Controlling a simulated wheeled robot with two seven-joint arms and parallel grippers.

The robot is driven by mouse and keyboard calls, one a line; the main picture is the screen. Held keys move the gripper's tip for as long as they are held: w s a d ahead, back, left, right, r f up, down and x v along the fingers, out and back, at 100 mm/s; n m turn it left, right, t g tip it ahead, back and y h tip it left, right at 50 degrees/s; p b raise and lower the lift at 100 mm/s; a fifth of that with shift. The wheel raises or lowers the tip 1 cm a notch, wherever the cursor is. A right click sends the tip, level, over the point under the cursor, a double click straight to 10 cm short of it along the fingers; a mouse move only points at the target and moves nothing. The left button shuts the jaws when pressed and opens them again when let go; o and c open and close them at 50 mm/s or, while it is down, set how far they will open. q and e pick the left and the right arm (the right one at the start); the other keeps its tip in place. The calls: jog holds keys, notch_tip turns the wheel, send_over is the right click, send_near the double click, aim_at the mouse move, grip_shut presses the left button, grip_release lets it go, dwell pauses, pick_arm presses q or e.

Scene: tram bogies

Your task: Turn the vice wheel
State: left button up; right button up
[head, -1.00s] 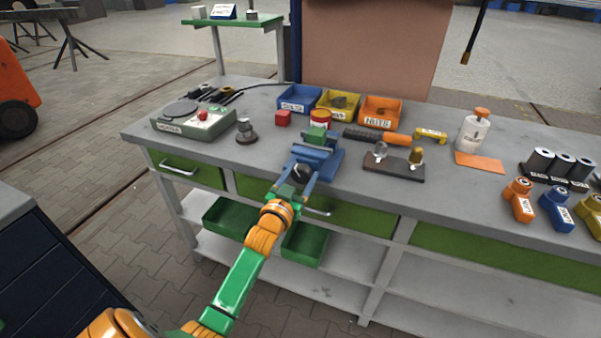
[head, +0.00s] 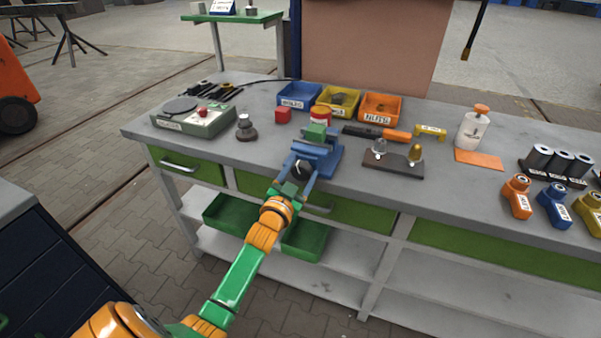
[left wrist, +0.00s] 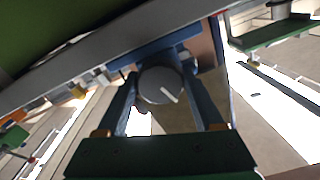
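The blue vice (head: 320,155) stands on the bench near its front edge, with a green block (head: 316,132) at its top. Its wheel (head: 302,169) faces the front. In the left wrist view the wheel (left wrist: 160,85) is a grey disc with a white mark pointing down and right. My left gripper (head: 300,172) has its fingers on either side of the wheel; it also shows in the left wrist view (left wrist: 161,88). The fingers lie very close to the rim, and I cannot tell whether they touch it. My right gripper is not in view.
Bins, including a blue one (head: 298,97), stand behind. A dark holder (head: 393,167) stands close on the right.

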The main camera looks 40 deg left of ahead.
pick_arm(q)
jog(key=o, duration=0.3)
jog(key=v, duration=0.7)
